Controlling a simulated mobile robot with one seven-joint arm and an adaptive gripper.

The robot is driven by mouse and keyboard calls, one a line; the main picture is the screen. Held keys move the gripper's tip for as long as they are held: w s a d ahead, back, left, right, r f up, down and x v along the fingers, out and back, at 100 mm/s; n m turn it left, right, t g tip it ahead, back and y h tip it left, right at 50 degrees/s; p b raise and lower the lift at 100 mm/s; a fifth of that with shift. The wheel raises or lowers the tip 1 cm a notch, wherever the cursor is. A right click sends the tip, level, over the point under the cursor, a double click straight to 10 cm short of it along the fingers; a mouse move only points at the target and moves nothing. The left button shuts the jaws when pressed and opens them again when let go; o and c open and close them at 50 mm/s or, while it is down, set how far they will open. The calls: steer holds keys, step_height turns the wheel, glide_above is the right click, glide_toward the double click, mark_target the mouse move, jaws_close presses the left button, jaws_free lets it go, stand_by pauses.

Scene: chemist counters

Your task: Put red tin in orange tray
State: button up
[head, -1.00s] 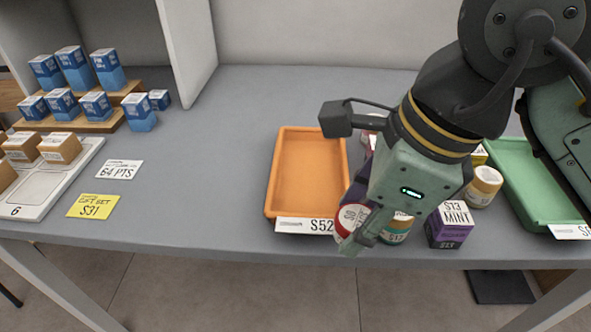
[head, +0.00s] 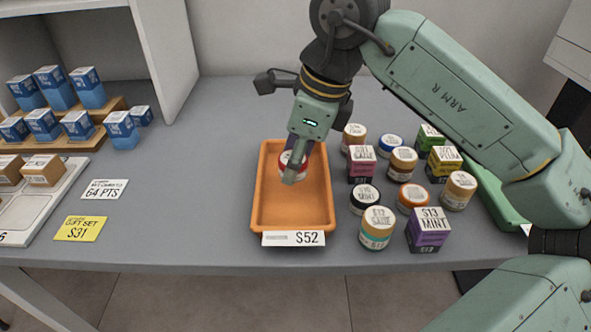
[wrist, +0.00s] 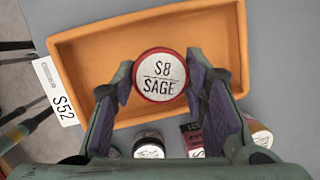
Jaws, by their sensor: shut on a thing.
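The red tin (head: 291,160) is a small round tin with a white lid and red rim. In the wrist view the tin (wrist: 160,75) has its lid facing the camera, with the words "S8 SAGE". My gripper (head: 294,171) is shut on it, one finger on each side. The gripper and tin are over the inside of the orange tray (head: 257,200), in its upper middle part. The tray (wrist: 150,23) lies behind the tin in the wrist view. I cannot tell whether the tin touches the tray floor.
Several tins and boxes stand right of the tray, including a teal-banded tin (head: 377,228) and a purple box (head: 428,231). A green tray (head: 498,196) is partly hidden behind my arm. Blue boxes (head: 87,90) stand at the left.

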steer(key=shift+f, duration=1.7)
steer(key=shift+f, duration=0.1)
steer(key=shift+f, duration=0.15)
steer(key=o, duration=1.2)
steer(key=shift+o, duration=0.2)
steer(key=shift+r, duration=0.2)
steer(key=v, duration=1.2)
